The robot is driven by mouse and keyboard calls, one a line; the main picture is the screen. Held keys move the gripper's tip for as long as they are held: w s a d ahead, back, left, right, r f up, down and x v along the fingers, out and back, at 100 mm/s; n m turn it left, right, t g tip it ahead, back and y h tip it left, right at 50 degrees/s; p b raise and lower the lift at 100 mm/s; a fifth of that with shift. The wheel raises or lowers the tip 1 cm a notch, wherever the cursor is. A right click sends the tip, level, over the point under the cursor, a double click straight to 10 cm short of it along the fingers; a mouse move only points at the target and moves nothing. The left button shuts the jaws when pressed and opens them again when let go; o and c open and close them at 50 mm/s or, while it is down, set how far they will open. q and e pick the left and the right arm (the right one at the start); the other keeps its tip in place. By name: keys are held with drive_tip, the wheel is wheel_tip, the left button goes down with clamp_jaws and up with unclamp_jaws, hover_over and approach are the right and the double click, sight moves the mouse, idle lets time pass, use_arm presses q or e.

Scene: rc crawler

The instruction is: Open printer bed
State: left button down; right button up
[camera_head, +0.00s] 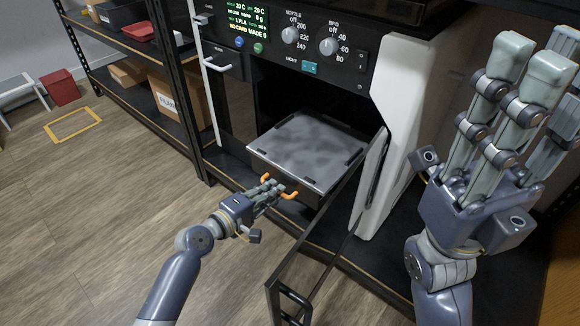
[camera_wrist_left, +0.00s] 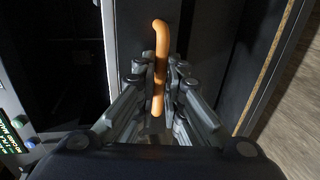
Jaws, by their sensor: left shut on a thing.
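The 3D printer (camera_head: 385,75) stands with its glass door (camera_head: 320,250) swung open. Its grey bed plate (camera_head: 312,148) sits part way out of the dark chamber opening. An orange handle (camera_head: 289,195) is on the front of the bed. My left gripper (camera_head: 270,190) is at the bed's front edge and shut on the orange handle, which also shows between its fingers in the left wrist view (camera_wrist_left: 159,65). My right gripper (camera_head: 515,90) is raised at the right with its fingers spread and nothing in it.
The open door juts out towards me between my two arms. A shelf (camera_head: 140,95) with boxes stands left of the printer. A red bin (camera_head: 61,87) and a yellow floor frame (camera_head: 72,124) are far left. The wooden floor at left is clear.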

use_arm(q)
drive_tip(key=f+v, duration=0.1)
drive_tip(key=v, duration=0.7)
drive_tip(key=shift+s+a+f, duration=0.35)
drive_tip(key=shift+s, duration=0.15)
drive_tip(key=c, duration=1.7)
unclamp_jaws()
drive_tip(key=v, duration=1.2)
